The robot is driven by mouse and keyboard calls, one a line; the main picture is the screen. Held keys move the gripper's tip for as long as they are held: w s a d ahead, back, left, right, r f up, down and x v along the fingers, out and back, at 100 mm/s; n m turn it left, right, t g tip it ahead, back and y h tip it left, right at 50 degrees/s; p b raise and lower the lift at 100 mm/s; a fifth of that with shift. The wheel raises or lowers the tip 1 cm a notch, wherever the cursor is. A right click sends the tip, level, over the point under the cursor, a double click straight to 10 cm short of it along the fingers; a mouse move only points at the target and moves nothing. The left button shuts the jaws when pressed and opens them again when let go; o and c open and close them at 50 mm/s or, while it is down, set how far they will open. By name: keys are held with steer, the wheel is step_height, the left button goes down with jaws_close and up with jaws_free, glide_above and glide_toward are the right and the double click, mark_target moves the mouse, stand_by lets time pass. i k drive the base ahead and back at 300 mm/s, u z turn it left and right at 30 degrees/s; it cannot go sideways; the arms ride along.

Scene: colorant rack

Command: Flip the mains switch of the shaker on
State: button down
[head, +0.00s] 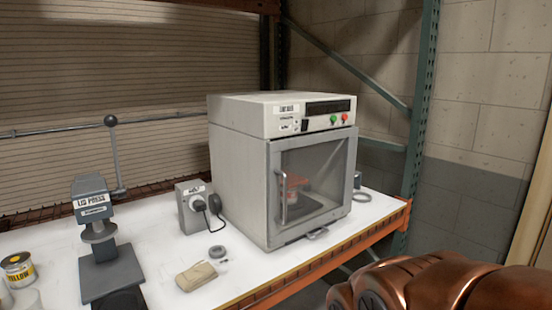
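The shaker (238,150) is a pale box-shaped machine on the white shelf. Its glass door (325,175) is closed, and a reddish can (292,187) shows dimly inside on a dark platform. The front panel has a small dark switch (304,125) beside a label, a dark display, a green button (333,119) and a red button (344,117). The dark switch looks like the mains switch, but its position is too small to tell. A copper-coloured part of my arm fills the bottom right corner, apart from the shaker. My gripper's fingertips are not visible.
Left of the shaker stands a grey socket box (191,222) with a black plug. A lid press (95,230) with a raised lever and a yellow-labelled can (18,268) stand farther left. A tan cloth (196,276) lies in front. A green rack post (422,110) rises at right.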

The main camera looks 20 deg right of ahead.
mark_target(305, 124)
steer(key=k, duration=0.55)
steer(key=u, duration=0.85)
steer(key=i, duration=1.2)
steer(key=z, duration=0.8)
steer(key=i, duration=0.4)
steer(key=z, duration=0.4)
